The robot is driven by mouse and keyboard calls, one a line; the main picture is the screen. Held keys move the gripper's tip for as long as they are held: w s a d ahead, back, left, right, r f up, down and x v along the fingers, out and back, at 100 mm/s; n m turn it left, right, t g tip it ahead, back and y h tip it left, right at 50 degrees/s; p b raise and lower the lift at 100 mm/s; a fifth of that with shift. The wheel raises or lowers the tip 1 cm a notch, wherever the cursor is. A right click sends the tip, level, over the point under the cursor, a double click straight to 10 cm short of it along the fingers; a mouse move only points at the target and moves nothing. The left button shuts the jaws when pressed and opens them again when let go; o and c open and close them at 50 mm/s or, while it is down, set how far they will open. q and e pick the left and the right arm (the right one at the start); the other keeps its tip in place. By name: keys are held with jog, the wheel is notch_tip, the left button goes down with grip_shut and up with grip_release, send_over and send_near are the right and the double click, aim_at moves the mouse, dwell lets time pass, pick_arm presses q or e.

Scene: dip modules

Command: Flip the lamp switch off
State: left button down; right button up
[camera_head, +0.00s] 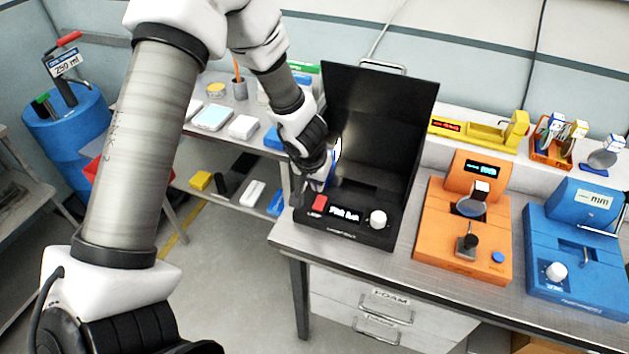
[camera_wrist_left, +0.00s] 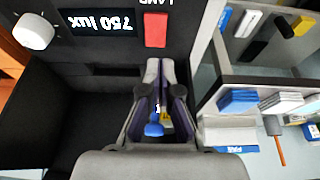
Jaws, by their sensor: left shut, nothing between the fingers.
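The black lamp box (camera_head: 385,110) stands at the left end of the workbench with its tall hood upright. Its front panel carries a red lamp switch (camera_head: 319,203), a lit display (camera_head: 344,214) and a white knob (camera_head: 378,219). In the left wrist view the display (camera_wrist_left: 103,22) reads 750 lux, and the red switch (camera_wrist_left: 155,30) lies just beyond my fingertips. My left gripper (camera_head: 300,196) is shut and empty, pointing down beside the switch. It also shows in the left wrist view (camera_wrist_left: 160,66); I cannot tell whether it touches. My right gripper is not in view.
An orange device (camera_head: 433,228) and a blue device (camera_head: 542,262) stand to the right on the workbench (camera_head: 440,290). A shelf unit with small boxes (camera_head: 243,127) is behind left. A blue drum (camera_head: 75,128) stands far left. Open floor lies in front of the shelves.

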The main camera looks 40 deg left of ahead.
aim_at(317, 202)
pick_arm(q)
jog(key=x, duration=0.1)
jog(key=b+x, duration=0.2)
jog(key=x, duration=0.1)
jog(key=shift+s+d+f, duration=0.15)
jog(key=shift+s+f, duration=0.05)
jog(key=shift+s, duration=0.15)
jog(key=shift+r, duration=0.1)
jog(key=shift+f, duration=0.2)
jog(key=shift+s+f, duration=0.15)
jog(key=shift+s, duration=0.15)
jog(key=shift+s+d+b, duration=0.15)
jog(key=shift+s+b, duration=0.25)
jog(key=shift+b, duration=0.1)
